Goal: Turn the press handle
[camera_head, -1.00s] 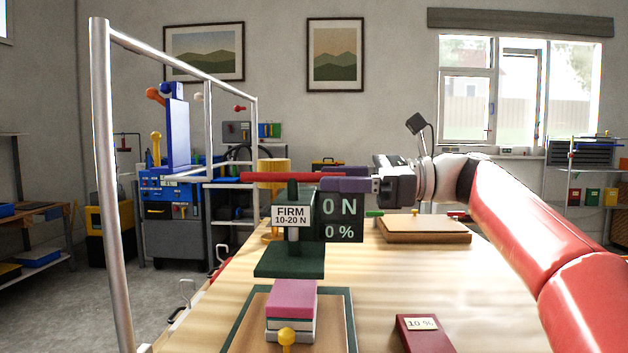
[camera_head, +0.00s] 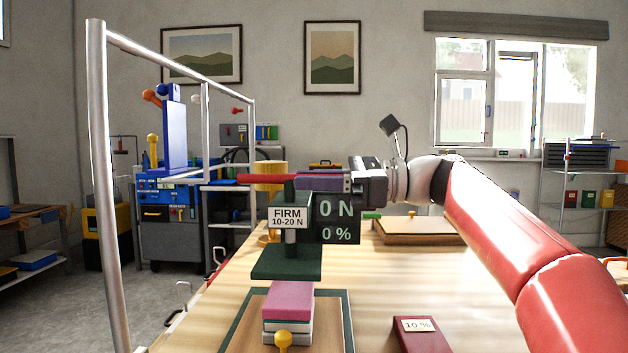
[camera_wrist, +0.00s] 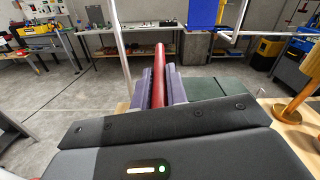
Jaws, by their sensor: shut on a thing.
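The press (camera_head: 286,262) is a dark green stand with a flat plate, a "FIRM 10-20 N" label and a display (camera_head: 337,219) reading 0 N and 0 %. Its handle (camera_head: 262,178) is a red horizontal bar across the top. My gripper (camera_head: 312,181) has purple fingers shut on the right part of the handle. In the wrist view the red handle (camera_wrist: 159,75) runs forward between both fingers. A stack with a pink top block (camera_head: 289,299) and paler layers sits below the press plate, with a gap between them.
The stack rests on a green-edged tray (camera_head: 343,325) with a yellow knob (camera_head: 283,340) in front. A dark red block (camera_head: 421,336) marked 10 % lies to the right. A wooden board (camera_head: 420,230) lies behind. A metal rail frame (camera_head: 112,200) stands left. The table's right middle is clear.

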